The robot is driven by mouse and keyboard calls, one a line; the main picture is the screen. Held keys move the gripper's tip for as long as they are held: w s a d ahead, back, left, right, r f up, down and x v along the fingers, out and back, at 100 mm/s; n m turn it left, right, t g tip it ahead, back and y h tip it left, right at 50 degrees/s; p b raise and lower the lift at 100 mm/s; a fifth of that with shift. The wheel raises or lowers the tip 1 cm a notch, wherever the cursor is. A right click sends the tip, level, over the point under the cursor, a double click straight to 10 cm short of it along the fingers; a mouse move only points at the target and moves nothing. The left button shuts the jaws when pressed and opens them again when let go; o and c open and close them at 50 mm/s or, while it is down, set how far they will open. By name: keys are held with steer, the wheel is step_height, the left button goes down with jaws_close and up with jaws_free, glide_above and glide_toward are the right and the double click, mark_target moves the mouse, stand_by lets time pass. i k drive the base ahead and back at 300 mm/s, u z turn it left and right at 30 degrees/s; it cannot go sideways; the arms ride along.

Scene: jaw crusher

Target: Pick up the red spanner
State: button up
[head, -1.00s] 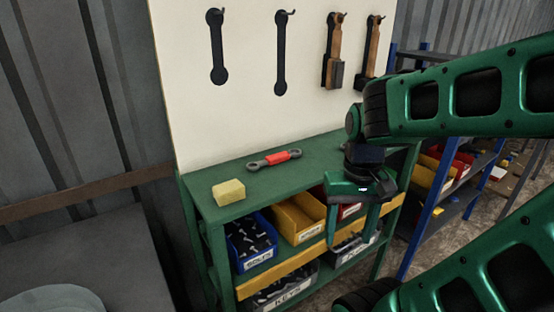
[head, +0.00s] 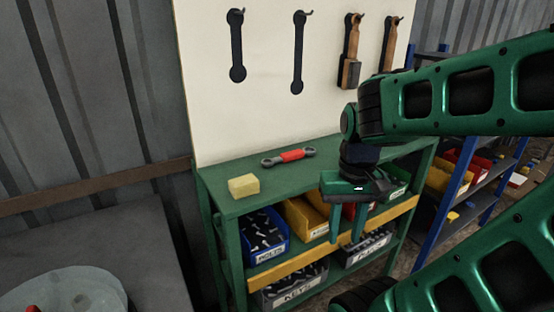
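The red spanner (head: 290,156) lies flat on the green bench top (head: 233,202). Its middle is red and its ring ends are grey. It lies near the board at the back, right of a yellow block. My gripper (head: 347,240) hangs in front of the bench, to the right of the spanner and nearer to me. Its two green fingers point down and stand apart, with nothing seen between them. The gripper is open and does not touch the spanner.
A yellow block (head: 244,186) sits at the bench's left front. Bins of bolts (head: 264,256) and other parts fill the shelves below. Tools hang on the white board (head: 270,105) behind. A blue rack (head: 460,195) stands at the right. A dark table (head: 150,232) is at the left.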

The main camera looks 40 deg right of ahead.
mark_target(290, 156)
steer(key=u, duration=0.85)
steer(key=k, duration=1.35)
steer(key=z, duration=1.05)
steer(key=i, duration=1)
